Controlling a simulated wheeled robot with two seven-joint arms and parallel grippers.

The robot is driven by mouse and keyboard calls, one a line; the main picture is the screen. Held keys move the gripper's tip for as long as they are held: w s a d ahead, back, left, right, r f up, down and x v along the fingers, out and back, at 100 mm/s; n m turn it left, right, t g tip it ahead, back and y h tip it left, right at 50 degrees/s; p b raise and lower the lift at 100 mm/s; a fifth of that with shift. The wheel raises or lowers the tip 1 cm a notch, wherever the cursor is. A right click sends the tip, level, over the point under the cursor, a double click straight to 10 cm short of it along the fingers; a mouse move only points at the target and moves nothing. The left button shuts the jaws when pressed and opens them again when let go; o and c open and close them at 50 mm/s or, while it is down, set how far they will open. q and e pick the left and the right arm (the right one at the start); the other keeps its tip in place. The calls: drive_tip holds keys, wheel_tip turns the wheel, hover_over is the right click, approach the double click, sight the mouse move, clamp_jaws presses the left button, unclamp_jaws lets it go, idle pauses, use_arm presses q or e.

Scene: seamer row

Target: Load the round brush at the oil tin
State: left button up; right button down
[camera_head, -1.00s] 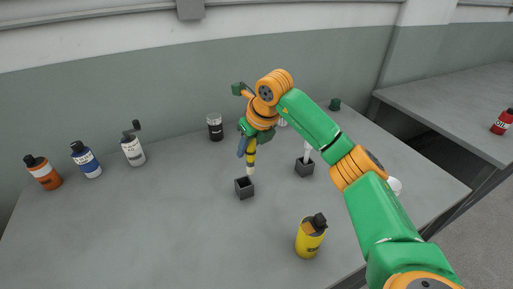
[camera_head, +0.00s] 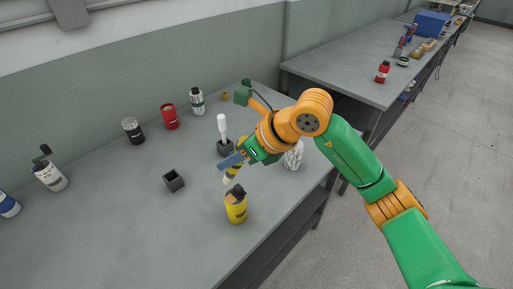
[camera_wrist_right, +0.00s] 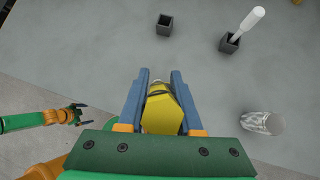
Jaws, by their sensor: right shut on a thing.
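The round brush (camera_head: 233,173) has a yellow handle with dark bands and a pale tip. My right gripper (camera_head: 233,160) is shut on its handle, and the brush hangs tilted, tip down. The handle end fills the gap between the blue fingers (camera_wrist_right: 162,110) in the right wrist view. A yellow tin (camera_head: 236,208) with a dark top stands upright just below the brush tip; the tip looks apart from it. I cannot read the tin's label. My left gripper (camera_wrist_right: 80,115) shows at the left of the wrist view, its fingers apart and empty, away from the brush.
An empty dark square holder (camera_head: 174,182) stands left of the tin. Another holder (camera_head: 226,149) carries a white-handled tool. A clear glass jar (camera_head: 293,156) is near the right edge.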

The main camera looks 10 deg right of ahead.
sight(233, 176)
drive_tip(key=shift+a+f+b, duration=0.2)
drive_tip(key=shift+f+b, duration=0.15)
drive_tip(key=shift+f, duration=0.15)
wheel_tip(233, 176, down, 5)
drive_tip(key=b, duration=0.3)
drive_tip(key=shift+w+f, duration=0.1)
drive_tip(key=shift+w, duration=0.05)
drive_tip(key=shift+f+b, duration=0.65)
drive_tip(key=shift+b, duration=0.3)
idle(1.4)
drive_tip(key=shift+r, duration=0.1)
wheel_tip(233, 176, up, 7)
drive_tip(key=p, duration=0.5)
idle(0.4)
